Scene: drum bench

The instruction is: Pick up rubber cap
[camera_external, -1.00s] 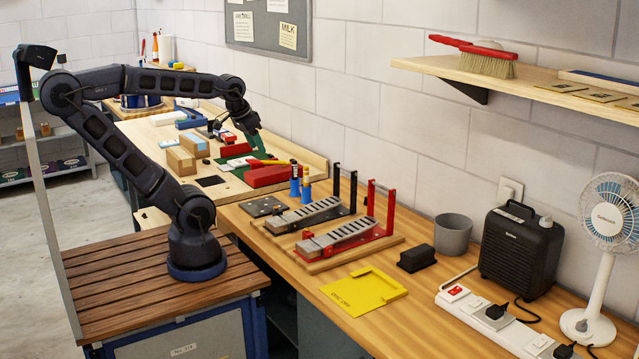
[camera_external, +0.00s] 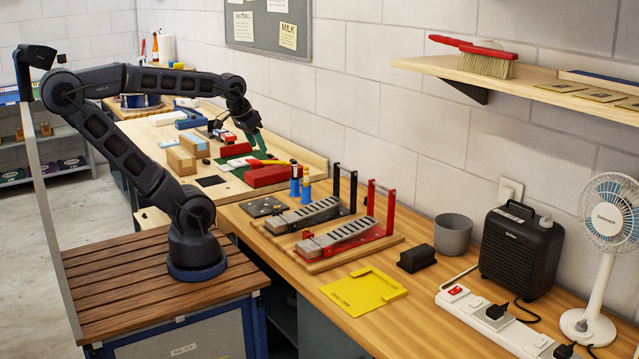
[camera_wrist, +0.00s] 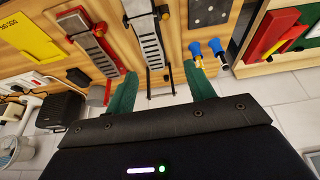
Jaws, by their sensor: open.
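I cannot pick out the rubber cap for certain. A small dark piece (camera_external: 206,161) lies beside the cardboard-coloured boxes on the far bench, too small to identify. My gripper (camera_external: 257,147) is above the far bench, near red and yellow items. In the wrist view its two green fingers (camera_wrist: 162,90) stand well apart with nothing held between them.
A red block (camera_external: 268,176) lies on the far bench below my gripper. On the near bench are a yellow plate (camera_external: 362,291), a black block (camera_external: 416,258), a grey cup (camera_external: 453,234), a black heater-like box (camera_external: 520,252), a power strip (camera_external: 500,322) and a fan (camera_external: 607,222).

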